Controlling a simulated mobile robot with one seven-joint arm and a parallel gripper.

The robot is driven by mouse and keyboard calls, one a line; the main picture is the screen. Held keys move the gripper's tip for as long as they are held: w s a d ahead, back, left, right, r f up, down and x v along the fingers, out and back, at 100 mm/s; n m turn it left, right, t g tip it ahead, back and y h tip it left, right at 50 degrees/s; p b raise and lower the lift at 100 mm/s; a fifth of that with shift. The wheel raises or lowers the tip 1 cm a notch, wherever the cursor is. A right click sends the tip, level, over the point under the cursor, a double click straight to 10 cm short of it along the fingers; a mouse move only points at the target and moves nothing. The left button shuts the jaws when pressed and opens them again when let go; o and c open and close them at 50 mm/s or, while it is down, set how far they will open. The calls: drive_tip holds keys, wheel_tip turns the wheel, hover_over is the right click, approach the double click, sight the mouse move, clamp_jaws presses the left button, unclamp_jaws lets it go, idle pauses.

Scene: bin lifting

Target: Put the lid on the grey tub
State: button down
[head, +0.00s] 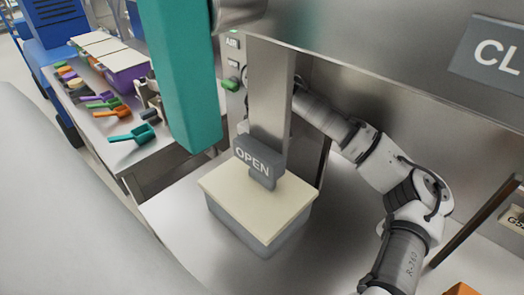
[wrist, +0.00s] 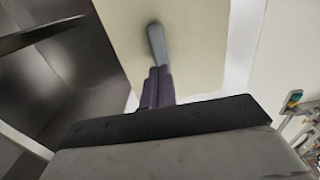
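The grey tub (head: 238,232) stands on the metal floor of the bay in the head view. A cream lid (head: 228,190) lies over its top and looks roughly level. In the wrist view the lid (wrist: 192,60) fills the upper middle, with a grey bar handle (wrist: 156,42) on it. My gripper's purple fingers (wrist: 157,86) are close together at the near end of this handle and appear shut on it. In the head view the post and OPEN sign hide my gripper and most of the handle. Whether the lid is fully seated cannot be told.
A metal post (head: 270,90) and a grey OPEN sign (head: 257,158) stand in front of the lid. A long teal block (head: 183,75) hangs at upper left. A bench (head: 125,135) with coloured scoops is at left. The bay floor (head: 325,240) right of the tub is clear.

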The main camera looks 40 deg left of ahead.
sight(262, 174)
drive_tip(key=shift+f+b, duration=1.15)
drive_tip(key=shift+f, duration=1.45)
drive_tip(key=shift+r+p, duration=1.9)
drive_tip(key=shift+r, duration=1.6)
